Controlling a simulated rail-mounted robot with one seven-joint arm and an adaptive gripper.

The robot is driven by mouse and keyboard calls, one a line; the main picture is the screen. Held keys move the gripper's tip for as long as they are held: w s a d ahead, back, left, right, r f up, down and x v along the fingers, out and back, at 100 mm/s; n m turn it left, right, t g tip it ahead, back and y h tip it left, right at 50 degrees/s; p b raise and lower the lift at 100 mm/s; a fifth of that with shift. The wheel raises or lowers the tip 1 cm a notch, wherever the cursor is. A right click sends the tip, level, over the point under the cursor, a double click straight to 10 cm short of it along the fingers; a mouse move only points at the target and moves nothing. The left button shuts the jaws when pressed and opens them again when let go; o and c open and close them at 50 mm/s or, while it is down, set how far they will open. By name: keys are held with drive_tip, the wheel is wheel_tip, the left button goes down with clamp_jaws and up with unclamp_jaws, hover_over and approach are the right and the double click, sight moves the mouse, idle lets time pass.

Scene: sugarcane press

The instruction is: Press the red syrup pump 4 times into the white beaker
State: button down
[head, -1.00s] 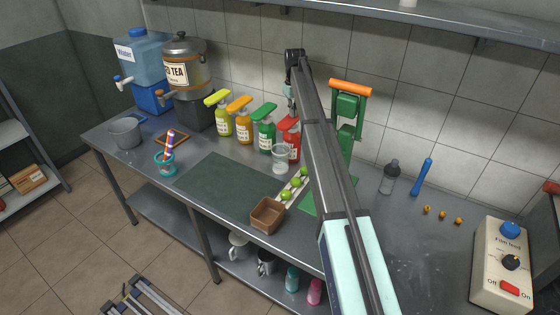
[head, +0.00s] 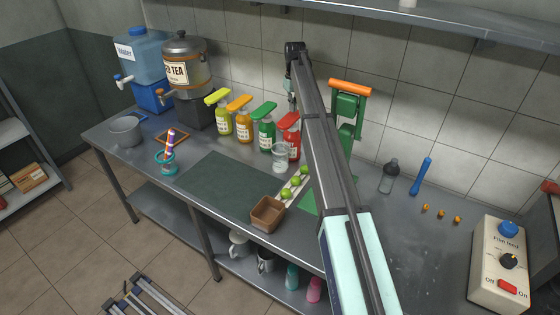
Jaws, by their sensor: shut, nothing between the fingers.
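The red syrup pump (head: 290,121) tops a bottle with red contents at the right end of the pump row. My arm partly hides its right side. The white beaker (head: 281,160), clear-looking with pale marks, stands upright on the counter just in front of the red bottle, below the pump head. My gripper (head: 292,104) points down just above the red pump head. It is small in the head view and partly covered by my arm link; its fingers are closed and empty. I cannot tell whether the tips touch the pump.
Green (head: 265,111), orange (head: 241,105) and yellow (head: 217,97) pump bottles stand close on the left. A green press (head: 347,105) with an orange handle stands behind my arm. Limes (head: 288,193) and a brown box (head: 267,214) lie in front. The dark mat (head: 225,185) is clear.

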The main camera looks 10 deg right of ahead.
sight(293, 115)
drive_tip(key=shift+f, duration=0.2)
drive_tip(key=shift+f+b, duration=0.6)
drive_tip(key=shift+f, duration=1.65)
drive_tip(key=shift+r+p, duration=1.15)
drive_tip(key=shift+r, duration=1.3)
drive_tip(key=shift+f, duration=0.25)
